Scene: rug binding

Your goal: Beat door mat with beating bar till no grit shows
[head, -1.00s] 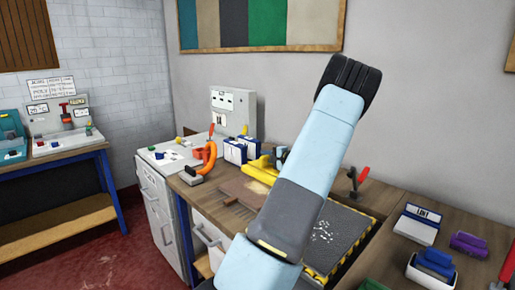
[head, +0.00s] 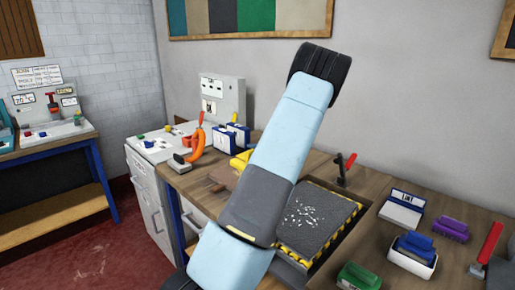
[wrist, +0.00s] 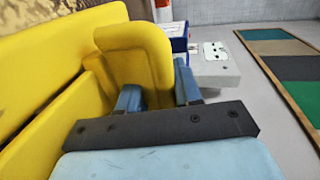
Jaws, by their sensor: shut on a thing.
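The door mat (head: 325,208) is dark grey, with a patch of white grit showing on it. It lies in a bench recess edged in yellow and black stripes, partly behind my arm in the head view. In the wrist view my gripper (wrist: 158,90) has its blue fingers shut on the upright part of a yellow piece (wrist: 130,45), which looks like the beating bar. Broad yellow surfaces lie left of the fingers. In the head view a bit of yellow (head: 241,160) shows beside my arm; my gripper is hidden there.
A red-handled clamp (head: 345,170) stands behind the mat. An orange clamp (head: 196,142) and blue-white boxes (head: 238,134) stand at the back left. At right are a blue brush in a white tray (head: 413,255), a purple brush (head: 450,229), a green one (head: 360,276) and a red-handled tool (head: 488,248).

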